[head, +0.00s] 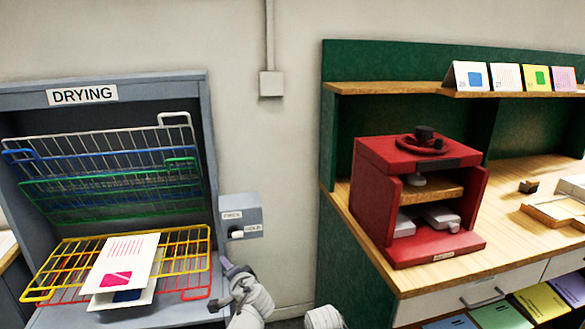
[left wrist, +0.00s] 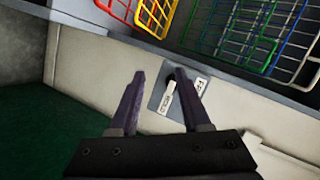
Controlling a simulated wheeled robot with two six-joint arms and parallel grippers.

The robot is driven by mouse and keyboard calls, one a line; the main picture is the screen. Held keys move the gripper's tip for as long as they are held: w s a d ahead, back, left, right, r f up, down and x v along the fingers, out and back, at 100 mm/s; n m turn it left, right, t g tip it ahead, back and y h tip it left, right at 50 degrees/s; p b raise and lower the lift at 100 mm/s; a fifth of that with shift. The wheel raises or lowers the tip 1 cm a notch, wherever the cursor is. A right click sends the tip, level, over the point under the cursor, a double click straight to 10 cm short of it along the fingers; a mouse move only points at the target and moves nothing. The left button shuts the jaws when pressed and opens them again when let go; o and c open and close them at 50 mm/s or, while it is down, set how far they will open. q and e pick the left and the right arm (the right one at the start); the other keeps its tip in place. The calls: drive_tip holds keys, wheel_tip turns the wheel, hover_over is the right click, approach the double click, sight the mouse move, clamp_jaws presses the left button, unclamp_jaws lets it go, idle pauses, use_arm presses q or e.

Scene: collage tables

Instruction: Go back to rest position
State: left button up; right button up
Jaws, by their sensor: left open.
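My left gripper (head: 226,267) is low in the head view, just below a grey switch box (head: 245,212) on the side of the drying rack. In the left wrist view its two purple fingers (left wrist: 160,78) are apart with nothing gripped between them. Beyond the fingertips, the switch box shows with its white lever (left wrist: 171,86); I cannot tell how close they are. My right gripper is out of view.
A red press (head: 378,205) stands on the wooden bench (head: 500,215) at right.

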use_arm(q)
drive_tip(key=s+d+n+g+h+p, duration=0.2)
drive_tip(key=s+d+g+p, duration=0.4)
drive_tip(key=s, duration=0.5)
drive_tip(key=s+d+n+g+h+p, duration=0.1)
drive_tip(key=s+d+g+h+p, duration=0.3)
drive_tip(key=s+d, duration=0.5)
drive_tip(key=shift+s+f+n+g+p, duration=0.15)
drive_tip(key=shift+s+n+g+p, duration=0.25)
drive_tip(key=shift+s+g+p, duration=0.7)
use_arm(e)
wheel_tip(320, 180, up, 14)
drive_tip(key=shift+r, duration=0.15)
use_arm(q)
drive_tip(key=shift+s+d, duration=0.1)
drive_tip(key=shift+s, duration=0.2)
